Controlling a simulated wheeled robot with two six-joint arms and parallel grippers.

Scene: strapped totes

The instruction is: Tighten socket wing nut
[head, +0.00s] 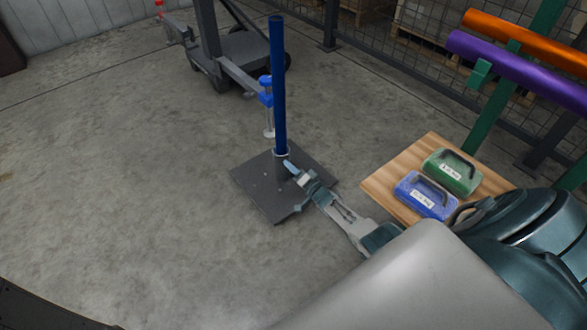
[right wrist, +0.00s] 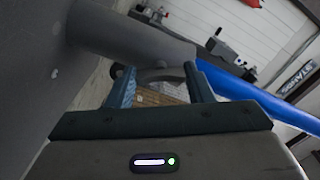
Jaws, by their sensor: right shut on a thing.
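A dark blue pole (head: 278,85) stands upright in a short grey socket (head: 281,162) on a dark square base plate (head: 255,188). My right gripper (head: 293,170) reaches in from the lower right, low beside the socket. In the right wrist view, the grey socket tube (right wrist: 130,35) and the bright blue pole (right wrist: 255,92) lie just beyond the fingers. The grey wing nut (right wrist: 160,74) sits between the fingertips of my right gripper (right wrist: 160,80), which is shut on it. In the head view the nut is too small to make out. My left gripper is not in view.
A dark wheeled cart (head: 235,60) stands behind the pole. Orange (head: 525,42) and purple (head: 520,72) tubes rest on a green rack. The left floor is clear.

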